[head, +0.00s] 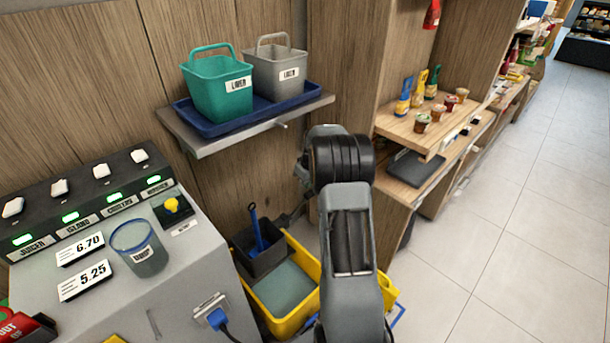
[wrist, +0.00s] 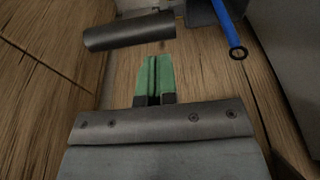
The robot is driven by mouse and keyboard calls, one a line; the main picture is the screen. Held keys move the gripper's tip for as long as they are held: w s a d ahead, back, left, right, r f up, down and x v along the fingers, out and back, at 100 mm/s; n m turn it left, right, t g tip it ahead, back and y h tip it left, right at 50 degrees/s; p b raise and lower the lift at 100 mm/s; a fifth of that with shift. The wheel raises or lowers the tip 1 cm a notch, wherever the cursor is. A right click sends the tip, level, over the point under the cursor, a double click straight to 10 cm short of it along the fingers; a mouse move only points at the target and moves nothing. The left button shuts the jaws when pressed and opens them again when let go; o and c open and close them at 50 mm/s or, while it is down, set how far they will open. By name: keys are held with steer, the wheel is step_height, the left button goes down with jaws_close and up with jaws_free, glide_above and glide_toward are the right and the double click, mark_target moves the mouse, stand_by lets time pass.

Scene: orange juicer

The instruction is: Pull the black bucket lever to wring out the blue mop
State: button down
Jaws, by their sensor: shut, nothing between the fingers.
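In the head view the yellow mop bucket (head: 285,318) stands on the floor with grey-blue water in it. A black wringer basket (head: 262,262) sits at its back left, with the blue mop handle (head: 257,230) leaning up out of it. The blue handle, ending in a ring, also shows in the wrist view (wrist: 228,27). A dark cylindrical bar (wrist: 128,31), which looks like the lever's grip, lies just beyond my fingertips, slightly left. My gripper (wrist: 153,60) has green fingers, shut and empty. Contact with the bar cannot be told. My arm hides part of the bucket.
A counter with a juicer panel and a clear cup (head: 140,248) stands at left. A wall shelf (head: 200,146) with a blue tray and two baskets hangs above the bucket. Wooden shelves (head: 410,128) with cups and bottles stand at right. Tiled floor (head: 500,240) is clear at right.

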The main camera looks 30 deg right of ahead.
steer(key=shift+s+f, duration=0.35)
steer(key=shift+f, duration=0.2)
